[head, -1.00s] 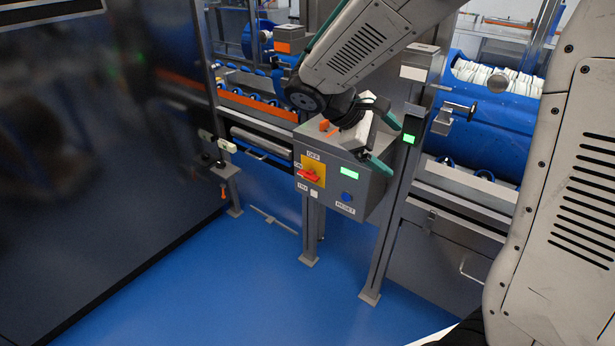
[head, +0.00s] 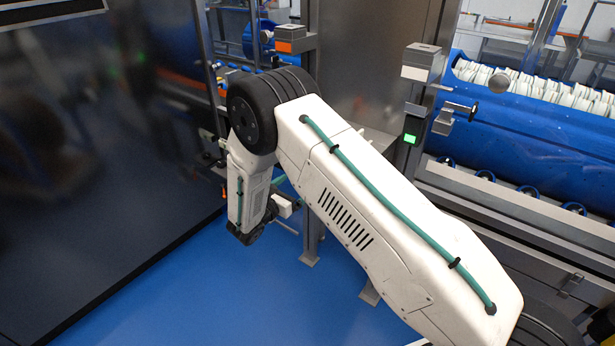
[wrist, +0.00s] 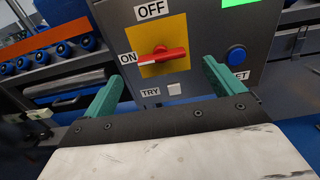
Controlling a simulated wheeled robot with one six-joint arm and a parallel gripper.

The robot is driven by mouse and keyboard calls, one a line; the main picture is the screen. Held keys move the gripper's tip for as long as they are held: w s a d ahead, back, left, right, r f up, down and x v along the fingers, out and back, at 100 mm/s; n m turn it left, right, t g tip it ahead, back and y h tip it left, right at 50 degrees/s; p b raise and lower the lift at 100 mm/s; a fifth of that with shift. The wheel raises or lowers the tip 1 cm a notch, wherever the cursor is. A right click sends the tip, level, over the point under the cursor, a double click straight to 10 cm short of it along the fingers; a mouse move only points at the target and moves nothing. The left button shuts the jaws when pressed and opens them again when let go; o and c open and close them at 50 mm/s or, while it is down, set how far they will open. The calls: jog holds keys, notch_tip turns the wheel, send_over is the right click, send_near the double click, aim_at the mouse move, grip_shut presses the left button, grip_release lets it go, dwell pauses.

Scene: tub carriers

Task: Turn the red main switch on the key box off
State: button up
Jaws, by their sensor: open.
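The red main switch (wrist: 162,56) sits on a yellow plate (wrist: 172,32) on the front of the grey key box (wrist: 200,20) in the wrist view. Its handle lies roughly level, with its white-marked end towards the ON label (wrist: 128,58); the OFF label (wrist: 152,10) is above. My gripper (wrist: 163,82) is open, its two green fingers apart and empty. The switch appears beyond and between the fingertips, not touched. In the head view my arm hides the key box and switch; part of my gripper (head: 283,203) shows beside the wrist.
A blue button (wrist: 236,55) marked RESET is near the right finger, and a white TRY button (wrist: 174,89) is below the switch. A grey post with a green light (head: 410,138) stands to the right. A dark panel (head: 100,170) fills the left. Blue floor is clear in front.

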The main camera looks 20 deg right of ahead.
jog(key=x, duration=0.7)
jog(key=shift+d, duration=0.1)
jog(key=c, duration=1)
